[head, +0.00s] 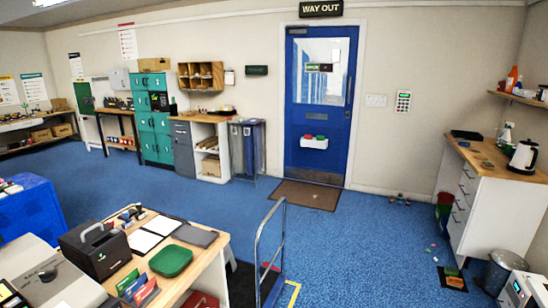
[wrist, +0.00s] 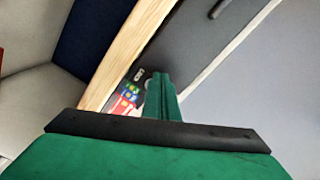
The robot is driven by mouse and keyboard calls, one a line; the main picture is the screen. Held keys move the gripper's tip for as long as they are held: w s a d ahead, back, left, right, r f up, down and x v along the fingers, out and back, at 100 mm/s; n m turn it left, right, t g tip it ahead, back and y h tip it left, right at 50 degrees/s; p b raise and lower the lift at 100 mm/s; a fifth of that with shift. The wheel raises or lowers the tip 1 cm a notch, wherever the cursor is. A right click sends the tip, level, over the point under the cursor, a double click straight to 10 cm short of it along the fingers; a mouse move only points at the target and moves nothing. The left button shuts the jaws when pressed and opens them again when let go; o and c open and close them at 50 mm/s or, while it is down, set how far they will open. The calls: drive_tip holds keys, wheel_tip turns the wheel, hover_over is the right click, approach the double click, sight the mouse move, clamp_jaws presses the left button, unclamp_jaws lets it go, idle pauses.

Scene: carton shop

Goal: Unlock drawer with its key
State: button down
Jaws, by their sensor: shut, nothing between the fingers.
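My gripper (wrist: 160,95) shows in the wrist view as green fingers, closed together with nothing between them. They point at a dark grey panel (wrist: 185,55) that looks like a drawer front, beneath a pale wooden edge. A small dark item with a pale mark (wrist: 139,74) lies beside the fingertips, too small to identify. I cannot make out a key. My gripper is not in the head view.
In the head view, a desk (head: 213,258) with a green tray (head: 171,261) stands at the front left, with a trolley rail (head: 284,205) beside it. A grey drawer unit (head: 181,142) stands by green lockers (head: 163,128). Blue floor is open before the blue door (head: 318,125).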

drive_tip(key=shift+w+d, duration=0.25)
drive_tip(key=shift+w, duration=0.05)
drive_tip(key=shift+w+f, duration=0.1)
drive_tip(key=shift+f, duration=0.05)
idle(0.4)
drive_tip(key=v, duration=0.3)
drive_tip(key=f+v, duration=0.1)
drive_tip(key=v, duration=0.1)
drive_tip(key=shift+s+d+f, duration=0.1)
drive_tip(key=shift+s+d, duration=0.2)
drive_tip(key=shift+s, duration=0.1)
idle(0.7)
